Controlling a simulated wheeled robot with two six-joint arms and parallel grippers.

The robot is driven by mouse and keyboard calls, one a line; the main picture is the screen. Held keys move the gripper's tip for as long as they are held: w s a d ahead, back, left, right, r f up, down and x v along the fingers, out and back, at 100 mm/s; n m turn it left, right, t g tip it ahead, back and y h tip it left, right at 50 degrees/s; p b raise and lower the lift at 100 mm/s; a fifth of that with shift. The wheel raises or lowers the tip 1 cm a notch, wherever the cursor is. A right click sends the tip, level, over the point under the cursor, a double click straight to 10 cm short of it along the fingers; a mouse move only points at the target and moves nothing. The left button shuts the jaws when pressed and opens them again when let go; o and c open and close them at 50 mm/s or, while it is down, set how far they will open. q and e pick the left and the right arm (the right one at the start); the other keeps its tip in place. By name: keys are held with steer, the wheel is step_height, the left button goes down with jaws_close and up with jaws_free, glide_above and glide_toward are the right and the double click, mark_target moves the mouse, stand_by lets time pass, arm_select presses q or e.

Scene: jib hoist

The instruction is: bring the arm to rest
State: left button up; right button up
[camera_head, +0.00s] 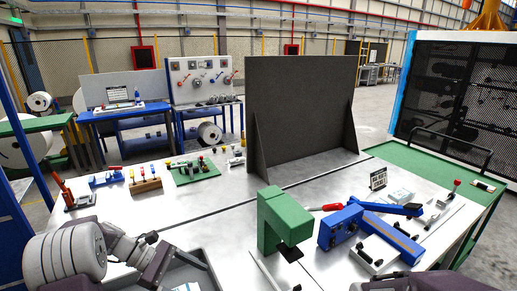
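A green post-like block (270,220) shaped like an upside-down L stands at the front middle of the grey table. To its right is a blue block (338,226) with black knobs. A blue bar (386,206) with a dark end lies beyond it, sloping down to the right. I cannot tell which of these is the arm named in the task. My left arm shows at the lower left, and only a dark link of my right arm shows at the bottom right.
A dark upright panel (300,105) stands on the table (225,222). Small tools and a green board (195,172) lie to its left. A grey tray (205,268) is by my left arm. A green-topped bench (430,172) is at right, before a dark mesh fence (460,90).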

arm_select(q)
steer(key=s+d+m+g+y, duration=0.25)
steer(key=s+d+m, duration=0.2)
steer(key=d, duration=0.25)
steer(key=s+f+m+y, duration=0.1)
steer(key=s+m+y, duration=0.1)
steer(key=s, duration=0.1)
steer(key=s+a+f+m+t+y, duration=0.1)
steer(key=s+m+y, duration=0.1)
steer(key=s+m, duration=0.1)
steer(key=s+f+m+y, duration=0.1)
steer(key=s+m+y, duration=0.1)
steer(key=s, duration=0.2)
steer(key=shift+s+a+f+m+t+y, duration=0.15)
steer(key=shift+s+f+m+t+y, duration=0.2)
steer(key=a+f, duration=0.1)
steer(key=a+m, duration=0.1)
steer(key=shift+s+a+f+m+t+y, duration=0.3)
steer(key=shift+s+f+y, duration=0.05)
steer(key=shift+s+y, duration=0.05)
steer(key=w, duration=0.1)
steer(key=w+a+m+t, duration=0.1)
steer(key=w, duration=0.1)
steer(key=shift+a+f+m+y, duration=0.25)
steer(key=shift+f+m+y, duration=0.05)
steer(key=shift+f+m, duration=0.1)
steer(key=shift+w+d, duration=0.15)
steer(key=shift+w, duration=0.05)
steer(key=shift+s+d, duration=0.1)
steer(key=shift+s, duration=0.05)
